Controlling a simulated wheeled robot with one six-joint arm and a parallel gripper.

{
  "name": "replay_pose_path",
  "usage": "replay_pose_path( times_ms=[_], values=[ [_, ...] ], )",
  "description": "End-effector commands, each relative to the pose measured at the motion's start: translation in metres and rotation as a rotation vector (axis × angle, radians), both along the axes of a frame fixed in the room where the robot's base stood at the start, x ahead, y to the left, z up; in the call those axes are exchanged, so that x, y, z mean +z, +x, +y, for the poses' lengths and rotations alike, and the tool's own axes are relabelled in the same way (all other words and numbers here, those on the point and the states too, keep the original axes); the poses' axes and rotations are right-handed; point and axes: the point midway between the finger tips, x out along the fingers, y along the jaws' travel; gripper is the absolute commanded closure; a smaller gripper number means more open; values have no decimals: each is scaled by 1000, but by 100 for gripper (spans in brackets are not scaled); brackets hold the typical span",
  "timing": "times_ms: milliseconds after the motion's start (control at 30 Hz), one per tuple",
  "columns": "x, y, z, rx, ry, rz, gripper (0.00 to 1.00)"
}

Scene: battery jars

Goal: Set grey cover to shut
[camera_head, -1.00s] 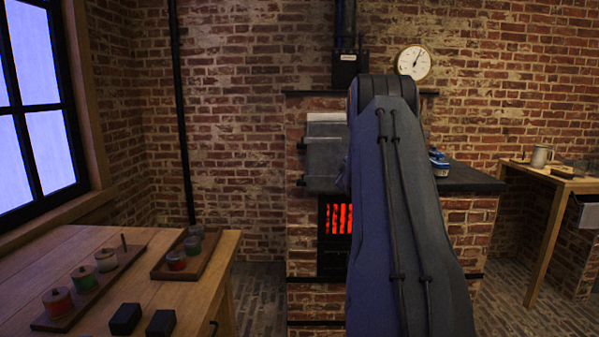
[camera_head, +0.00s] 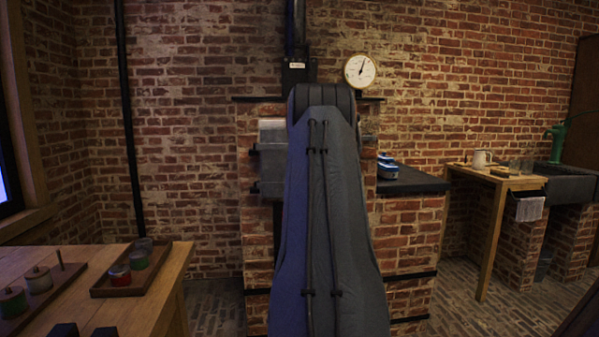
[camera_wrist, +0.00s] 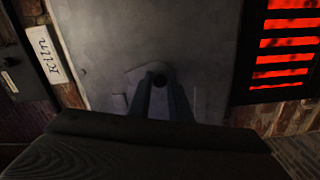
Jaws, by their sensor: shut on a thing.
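The grey cover (camera_wrist: 100,45) is a flat, worn metal panel that fills most of the upper wrist view. My gripper (camera_wrist: 160,86) is shut on a small dark knob or handle that stands on this panel. In the head view a strip of grey metal (camera_head: 272,150), with dark hinge-like fittings at its left edge, shows on the brick kiln, left of my arm. My arm hides the rest of it and my gripper there. I cannot tell from these views whether the cover is fully flush with the kiln.
A glowing red grate (camera_wrist: 288,45) is beside the cover in the wrist view, and a "Kiln" label (camera_wrist: 40,53) is on the other side. A wooden table (camera_head: 165,270) with a jar tray (camera_head: 105,290) stands at left. A blue object (camera_head: 388,165) rests on the right ledge.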

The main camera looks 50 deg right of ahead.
Motion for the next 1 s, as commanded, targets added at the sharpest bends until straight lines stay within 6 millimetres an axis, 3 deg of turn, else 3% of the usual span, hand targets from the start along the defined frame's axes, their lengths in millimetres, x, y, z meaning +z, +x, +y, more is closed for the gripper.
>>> replay_pose_path(
  times_ms=[133,167,267,633,1000],
  values=[
    [0,-2,-1,-3,1,0,100],
    [0,-1,-1,-3,1,0,79],
    [0,0,0,-1,1,-1,63],
    [0,-1,5,2,0,-1,63],
    [0,-38,41,-1,2,0,63]
  ],
)
